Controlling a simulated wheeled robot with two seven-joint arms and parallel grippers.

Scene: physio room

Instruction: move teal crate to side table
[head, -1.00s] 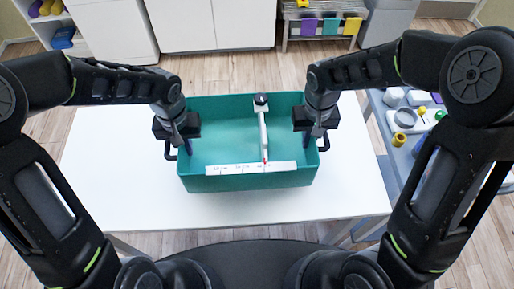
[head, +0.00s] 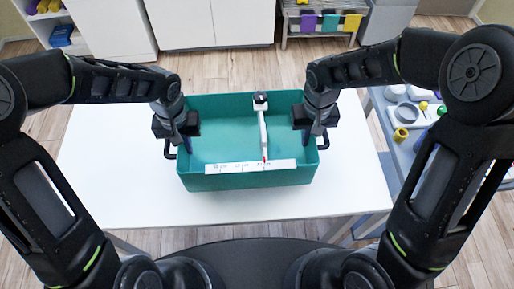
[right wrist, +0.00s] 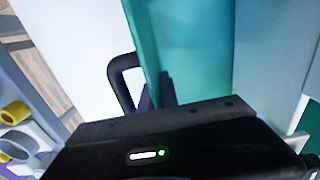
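The teal crate (head: 225,183) is over the white table (head: 110,190), upright, with black handles at its two ends. My left gripper (head: 184,146) is closed over its left wall and my right gripper (head: 306,138) over its right wall. In the right wrist view the crate wall (right wrist: 143,45) runs into my right gripper (right wrist: 160,95), beside the black handle (right wrist: 118,85). A white bar-like item with a dark knob (head: 262,125) lies in the crate. A white strip with markings (head: 240,167) is at its near side. I cannot tell which surface is the side table.
A grey-blue surface (head: 398,165) at the right holds a yellow roll (head: 401,134), a grey ring (head: 407,112) and other small items. White cabinets (head: 205,25) and a rack with coloured cloths (head: 330,23) stand at the back. The white table is clear around the crate.

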